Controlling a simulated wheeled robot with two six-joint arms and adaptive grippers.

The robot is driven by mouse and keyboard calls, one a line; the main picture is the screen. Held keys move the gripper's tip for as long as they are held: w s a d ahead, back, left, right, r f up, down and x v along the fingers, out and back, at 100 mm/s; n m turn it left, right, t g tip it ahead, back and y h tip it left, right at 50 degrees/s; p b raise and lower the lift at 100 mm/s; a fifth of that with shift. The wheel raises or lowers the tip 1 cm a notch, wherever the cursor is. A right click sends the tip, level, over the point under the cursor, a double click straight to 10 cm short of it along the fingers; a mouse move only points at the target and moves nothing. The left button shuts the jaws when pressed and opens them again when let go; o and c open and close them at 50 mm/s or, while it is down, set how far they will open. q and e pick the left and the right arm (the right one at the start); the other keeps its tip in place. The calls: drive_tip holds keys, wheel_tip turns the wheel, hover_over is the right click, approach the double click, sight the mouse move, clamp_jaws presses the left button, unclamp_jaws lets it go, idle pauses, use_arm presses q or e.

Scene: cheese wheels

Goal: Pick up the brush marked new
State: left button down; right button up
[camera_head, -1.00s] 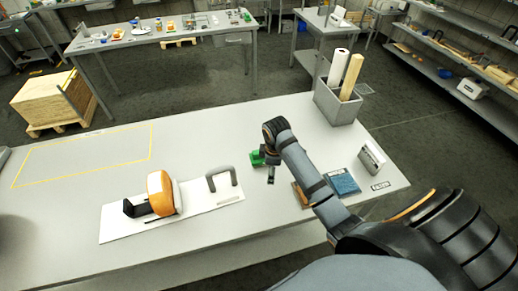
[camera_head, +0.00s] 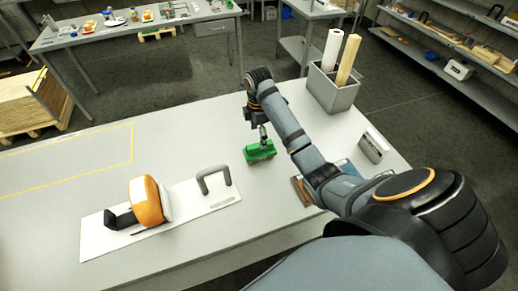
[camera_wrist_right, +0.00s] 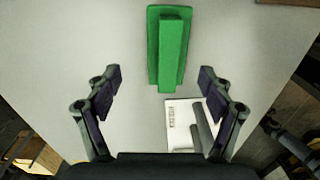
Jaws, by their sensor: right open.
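A green brush-like block (camera_head: 260,151) lies on the table beside the white board. No "new" mark is legible on it. In the right wrist view the green block (camera_wrist_right: 168,50) lies lengthwise ahead of the fingers, with a narrower raised bar along its middle. My right gripper (camera_wrist_right: 160,80) is open and empty, its fingers apart to either side of the block's line. In the head view my right gripper (camera_head: 263,134) points down just above the block; contact cannot be told. My left gripper is not in view.
An orange cheese wheel (camera_head: 146,201) and a grey handle (camera_head: 213,178) are on the white board (camera_head: 100,242). My right arm partly covers a blue item (camera_head: 347,167) and a brown item (camera_head: 301,191). A grey bin (camera_head: 335,92) holds rolls. A small stand (camera_head: 374,146) is at right.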

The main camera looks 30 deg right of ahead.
sight(260, 151)
drive_tip(key=shift+s+f+b, duration=0.25)
drive_tip(key=shift+f+b, duration=0.3)
drive_tip(key=shift+f, duration=0.05)
drive_tip(key=shift+s+f+b, duration=0.25)
drive_tip(key=shift+f+b, duration=0.25)
drive_tip(key=shift+f, duration=0.05)
wheel_tip(260, 151, down, 2)
drive_tip(key=shift+s+a+f, duration=0.1)
drive_tip(key=shift+f, duration=0.25)
drive_tip(key=shift+r, duration=0.1)
drive_tip(key=c, duration=0.6)
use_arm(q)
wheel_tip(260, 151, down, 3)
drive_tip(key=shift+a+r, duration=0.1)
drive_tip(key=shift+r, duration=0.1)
use_arm(e)
clamp_jaws()
